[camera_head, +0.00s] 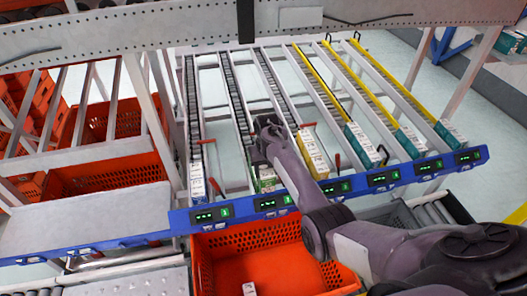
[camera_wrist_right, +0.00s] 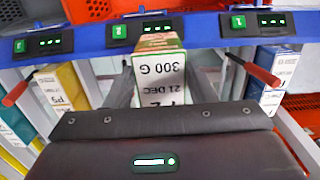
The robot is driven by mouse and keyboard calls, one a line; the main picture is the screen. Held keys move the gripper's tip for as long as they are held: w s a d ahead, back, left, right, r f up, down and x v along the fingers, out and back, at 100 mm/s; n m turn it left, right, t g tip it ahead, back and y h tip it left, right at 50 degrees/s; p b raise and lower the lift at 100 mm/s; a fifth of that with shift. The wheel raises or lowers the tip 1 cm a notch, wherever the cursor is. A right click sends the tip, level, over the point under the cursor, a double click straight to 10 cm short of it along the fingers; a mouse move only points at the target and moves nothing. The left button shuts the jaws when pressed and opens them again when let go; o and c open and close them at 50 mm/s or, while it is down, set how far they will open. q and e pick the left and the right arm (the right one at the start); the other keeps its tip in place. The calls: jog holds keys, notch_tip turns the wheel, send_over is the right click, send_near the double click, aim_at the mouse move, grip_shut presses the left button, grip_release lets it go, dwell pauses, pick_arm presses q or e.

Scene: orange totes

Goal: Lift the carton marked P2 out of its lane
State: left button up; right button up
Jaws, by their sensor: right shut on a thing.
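The carton marked P2 (camera_wrist_right: 160,78), white with a green and tan end, shows upside down in the right wrist view with "21 DEC" and "300 G" on it. In the head view its green and white front (camera_head: 266,182) shows at the lower end of the second lane from the left, just behind the blue rail. My right gripper (camera_head: 264,160) is over this lane and shut on the carton; its fingertips are mostly hidden. In the wrist view its dark body covers the carton's near part. My left gripper is not in view.
The blue rail (camera_head: 240,209) with lit displays crosses the lane ends. A white and blue carton (camera_head: 198,185) is in the left lane; a yellow carton (camera_head: 313,153) and teal ones (camera_head: 361,147) stand to the right. An orange tote (camera_head: 225,248) sits below, with a small white item inside.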

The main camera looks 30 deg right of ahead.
jog(key=s+a, duration=0.2)
jog(key=s, duration=0.8)
jog(key=s+a, duration=0.3)
jog(key=s, duration=0.7)
jog(key=shift+a, duration=0.15)
